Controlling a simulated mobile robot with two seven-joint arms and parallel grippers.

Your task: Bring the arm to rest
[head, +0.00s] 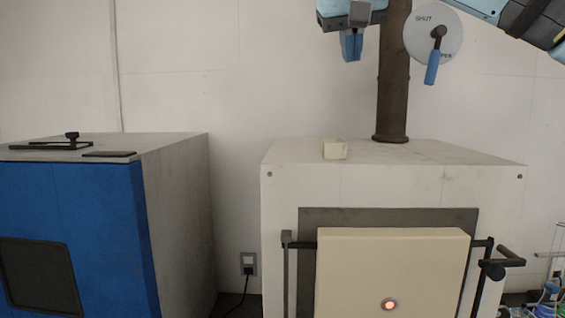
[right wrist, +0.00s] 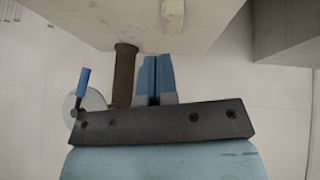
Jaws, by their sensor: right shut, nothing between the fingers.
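My right gripper (head: 351,46) hangs at the top of the head view, left of the dark flue pipe (head: 393,85) and above the white furnace-like box (head: 290,190). Its blue fingers are shut with nothing between them, and they also show in the right wrist view (right wrist: 155,80). It is apart from the pipe and the box top. A round plate (head: 418,30) marked "SHUT" with a blue-handled lever (head: 431,68) sits beside the pipe; the handle points down. My left gripper is in neither view.
A small cream block (head: 335,149) lies on the box top. The box's cream door (head: 350,270) has a glowing orange spot. A blue-fronted grey cabinet (head: 180,190) stands at left. Glassware (head: 548,290) shows at lower right. Free space lies between cabinet and box.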

